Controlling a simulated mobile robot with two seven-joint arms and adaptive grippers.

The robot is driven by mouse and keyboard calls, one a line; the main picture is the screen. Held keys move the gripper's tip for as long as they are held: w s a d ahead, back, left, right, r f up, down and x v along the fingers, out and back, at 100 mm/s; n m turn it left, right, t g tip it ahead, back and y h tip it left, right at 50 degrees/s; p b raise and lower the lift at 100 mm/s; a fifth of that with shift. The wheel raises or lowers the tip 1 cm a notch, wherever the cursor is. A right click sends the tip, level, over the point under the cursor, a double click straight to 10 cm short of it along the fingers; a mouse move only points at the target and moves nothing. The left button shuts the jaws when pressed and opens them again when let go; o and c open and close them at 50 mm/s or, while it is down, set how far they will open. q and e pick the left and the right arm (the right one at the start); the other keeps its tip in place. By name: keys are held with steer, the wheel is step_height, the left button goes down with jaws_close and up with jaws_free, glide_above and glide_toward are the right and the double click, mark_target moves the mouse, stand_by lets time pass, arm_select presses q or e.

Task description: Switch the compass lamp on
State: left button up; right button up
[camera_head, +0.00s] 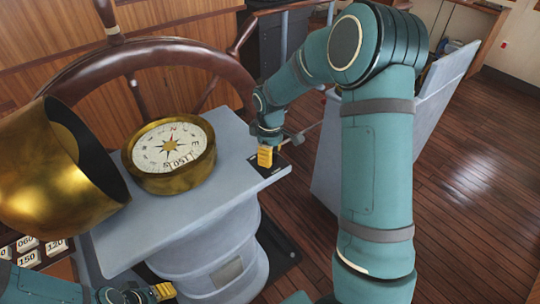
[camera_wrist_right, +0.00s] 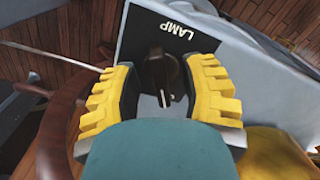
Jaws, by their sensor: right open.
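The compass (camera_head: 165,178) is a round brass bowl with a white card, on the grey pedestal top. The black lamp plate (camera_head: 272,171) lies at the right edge of that top, partly hidden by my right gripper (camera_head: 266,156). In the right wrist view, the plate (camera_wrist_right: 155,28) reads LAMP and carries a dark rotary knob (camera_wrist_right: 160,72) with a white pointer line towards the bottom of the picture. My right gripper (camera_wrist_right: 163,78) is open, its yellow-padded fingers on either side of the knob; contact cannot be told. My left gripper (camera_head: 150,293) is low at the left, its jaws unclear.
A large brass hood (camera_head: 40,175) is left of the compass. A wooden steering wheel (camera_head: 160,52) stands behind the pedestal (camera_head: 215,255). Numbered tiles (camera_head: 28,258) lie at lower left. The wooden floor (camera_head: 470,210) at right is clear.

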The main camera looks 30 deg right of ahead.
steer(key=shift+f, duration=0.35)
jaws_close()
